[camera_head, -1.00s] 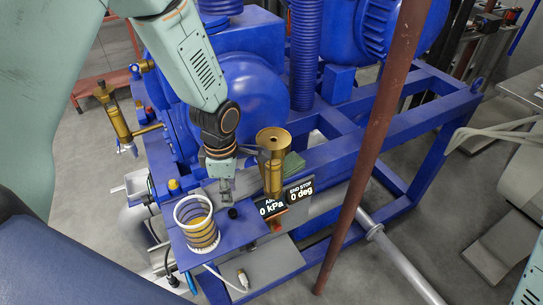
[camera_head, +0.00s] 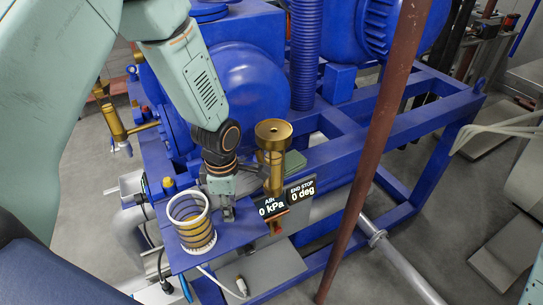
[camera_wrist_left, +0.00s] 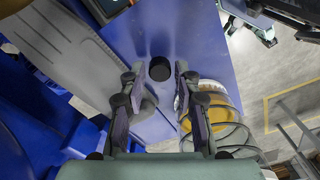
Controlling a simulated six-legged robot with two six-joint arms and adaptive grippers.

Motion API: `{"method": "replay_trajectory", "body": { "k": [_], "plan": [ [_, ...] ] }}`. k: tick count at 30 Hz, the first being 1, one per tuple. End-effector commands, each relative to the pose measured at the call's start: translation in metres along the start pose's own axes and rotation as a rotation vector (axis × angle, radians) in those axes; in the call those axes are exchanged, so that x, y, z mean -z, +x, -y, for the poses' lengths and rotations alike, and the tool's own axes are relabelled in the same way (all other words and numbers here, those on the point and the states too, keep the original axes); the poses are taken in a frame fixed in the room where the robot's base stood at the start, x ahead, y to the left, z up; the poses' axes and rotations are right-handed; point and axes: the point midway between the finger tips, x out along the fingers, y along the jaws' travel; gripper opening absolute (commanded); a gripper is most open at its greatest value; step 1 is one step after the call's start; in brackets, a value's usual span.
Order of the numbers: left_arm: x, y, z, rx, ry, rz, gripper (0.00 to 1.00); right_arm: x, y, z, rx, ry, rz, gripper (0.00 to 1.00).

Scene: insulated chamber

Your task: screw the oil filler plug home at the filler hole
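The black round plug (camera_wrist_left: 159,69) stands on the blue shelf (camera_wrist_left: 207,50) in the left wrist view. My left gripper (camera_wrist_left: 163,76) is open above it, with one finger to each side; whether they touch it cannot be told. In the head view my left gripper (camera_head: 228,214) points down at the shelf (camera_head: 240,236) and hides the plug. A brass funnel-topped cylinder (camera_head: 273,155) stands just right of the gripper. I cannot make out the filler hole for certain.
A white wire-ringed cup (camera_head: 192,225) with yellow inside stands on the shelf, close left of my gripper. Display panels (camera_head: 300,190) are at the right. A rust-brown post (camera_head: 375,150) crosses the view. Blue pump machinery (camera_head: 250,85) fills the back.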

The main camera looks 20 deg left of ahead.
Motion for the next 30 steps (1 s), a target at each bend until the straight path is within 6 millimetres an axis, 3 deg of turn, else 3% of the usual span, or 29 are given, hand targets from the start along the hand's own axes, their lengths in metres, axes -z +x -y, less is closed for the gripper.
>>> {"method": "replay_trajectory", "body": {
  "k": [12,20,30],
  "plan": [
    [0.000,-0.001,0.000,0.000,0.000,0.000,0.01,0.000,-0.001,0.000,0.000,0.000,0.000,0.50],
    [0.000,-0.006,0.000,0.000,-0.001,0.000,0.00,0.000,-0.006,0.000,0.000,0.000,0.000,0.50],
    [0.000,-0.049,0.000,0.000,0.000,0.000,0.00,0.000,-0.047,0.000,0.000,0.000,0.000,0.50]
  ]
}}
